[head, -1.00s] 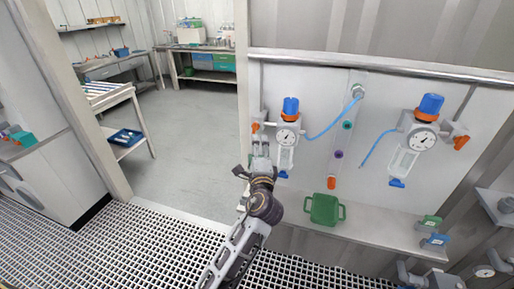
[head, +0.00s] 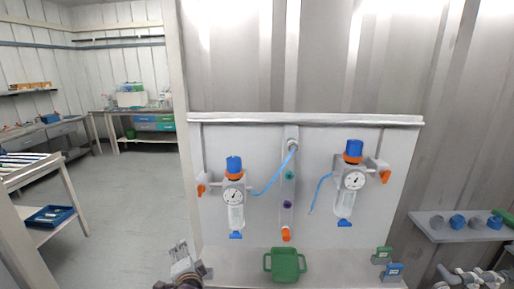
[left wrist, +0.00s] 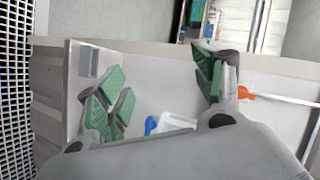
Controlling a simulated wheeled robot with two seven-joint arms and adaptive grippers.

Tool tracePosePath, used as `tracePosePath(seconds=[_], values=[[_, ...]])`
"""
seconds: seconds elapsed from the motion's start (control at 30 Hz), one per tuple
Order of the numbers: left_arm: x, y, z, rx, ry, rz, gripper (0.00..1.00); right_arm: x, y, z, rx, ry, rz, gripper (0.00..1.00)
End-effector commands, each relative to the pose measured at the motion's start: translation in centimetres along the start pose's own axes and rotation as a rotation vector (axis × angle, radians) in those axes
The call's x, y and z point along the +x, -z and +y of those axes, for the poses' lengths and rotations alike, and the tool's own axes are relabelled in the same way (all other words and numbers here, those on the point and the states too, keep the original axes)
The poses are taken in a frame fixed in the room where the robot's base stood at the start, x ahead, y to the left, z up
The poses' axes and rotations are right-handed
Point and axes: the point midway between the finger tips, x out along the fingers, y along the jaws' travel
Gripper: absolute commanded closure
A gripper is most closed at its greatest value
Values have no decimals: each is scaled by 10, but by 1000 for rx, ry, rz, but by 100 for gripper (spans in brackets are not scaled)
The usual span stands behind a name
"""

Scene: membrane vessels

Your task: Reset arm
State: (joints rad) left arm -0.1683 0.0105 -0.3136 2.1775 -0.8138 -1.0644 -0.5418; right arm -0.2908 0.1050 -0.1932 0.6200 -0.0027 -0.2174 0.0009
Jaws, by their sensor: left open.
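My left gripper (head: 181,255) is at the bottom of the head view, left of the wall panel and below the left vessel. In the left wrist view its green-padded fingers (left wrist: 160,72) are spread apart with nothing between them. The left vessel (head: 235,205) has a blue cap, a gauge and a clear bowl, and hangs upright on the panel. The right vessel (head: 347,195) looks alike and hangs upright on the right. Part of a clear vessel with a blue end (left wrist: 172,124) shows beyond the gripper body in the wrist view. My right gripper is not visible.
Blue hoses hang on the panel. A shelf (head: 450,236) with fittings is at right. Open floor (head: 125,200) lies to the left.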

Motion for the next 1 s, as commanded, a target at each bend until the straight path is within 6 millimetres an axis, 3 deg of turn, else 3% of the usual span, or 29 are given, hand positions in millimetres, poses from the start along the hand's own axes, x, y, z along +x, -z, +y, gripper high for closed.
tracePosePath(seconds=[0.2,0.53,0.7,1.0], values=[[-18,-51,53,-214,-220,-86,32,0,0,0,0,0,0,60],[-70,-108,120,-497,-532,-251,32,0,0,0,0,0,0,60],[-96,-124,141,-590,-647,-324,32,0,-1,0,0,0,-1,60],[-129,-139,160,-677,-765,-408,32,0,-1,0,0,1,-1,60]])
